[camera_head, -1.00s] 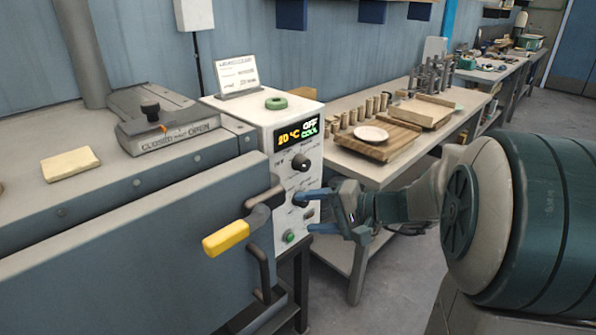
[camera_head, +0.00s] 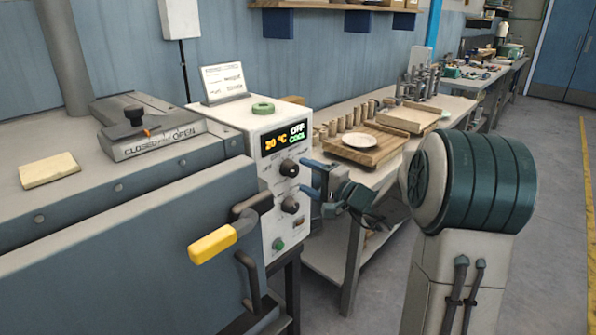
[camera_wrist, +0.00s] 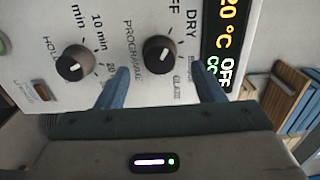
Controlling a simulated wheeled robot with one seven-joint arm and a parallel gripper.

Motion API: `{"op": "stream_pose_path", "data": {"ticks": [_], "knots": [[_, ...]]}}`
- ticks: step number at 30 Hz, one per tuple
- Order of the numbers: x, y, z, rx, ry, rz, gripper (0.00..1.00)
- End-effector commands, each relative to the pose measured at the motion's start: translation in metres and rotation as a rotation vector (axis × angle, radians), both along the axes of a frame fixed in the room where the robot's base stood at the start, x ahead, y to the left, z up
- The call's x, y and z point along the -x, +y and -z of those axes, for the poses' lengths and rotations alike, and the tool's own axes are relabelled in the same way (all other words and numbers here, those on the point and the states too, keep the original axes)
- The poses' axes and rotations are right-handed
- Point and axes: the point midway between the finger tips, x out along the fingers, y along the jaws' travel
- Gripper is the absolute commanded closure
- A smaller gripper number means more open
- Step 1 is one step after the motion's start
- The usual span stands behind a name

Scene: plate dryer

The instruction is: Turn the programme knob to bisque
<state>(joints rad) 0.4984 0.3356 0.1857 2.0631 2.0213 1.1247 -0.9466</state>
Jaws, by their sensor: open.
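The programme knob (camera_head: 289,167) is the upper dark knob on the white control panel (camera_head: 255,135); it also shows in the wrist view (camera_wrist: 158,52). Its surrounding labels include OFF, DRY and GLAZE; another label is partly hidden by my right-hand finger. The display (camera_head: 284,138) reads 20 °C, OFF and COOL. My gripper (camera_head: 309,178) is open and empty, just to the right of the panel in the head view. In the wrist view its blue fingers (camera_wrist: 159,70) point at the programme knob, one toward each side. I see no clear contact with it.
The hold knob (camera_wrist: 76,63) sits beside the programme knob; it is the lower one in the head view. A green button (camera_head: 278,244) and a yellow-gripped door handle (camera_head: 213,244) are lower down. A workbench (camera_head: 345,176) with wooden trays stands behind my gripper.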

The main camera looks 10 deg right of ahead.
Motion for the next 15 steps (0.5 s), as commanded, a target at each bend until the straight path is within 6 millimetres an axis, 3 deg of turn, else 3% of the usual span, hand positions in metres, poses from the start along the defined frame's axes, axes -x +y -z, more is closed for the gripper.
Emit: {"op": "stream_pose_path", "data": {"ticks": [6, 15], "knots": [[-0.025, 0.019, 0.000, -0.002, 0.000, -0.002, 0.38], [-0.032, 0.024, 0.000, 0.000, 0.000, -0.001, 0.38]]}}
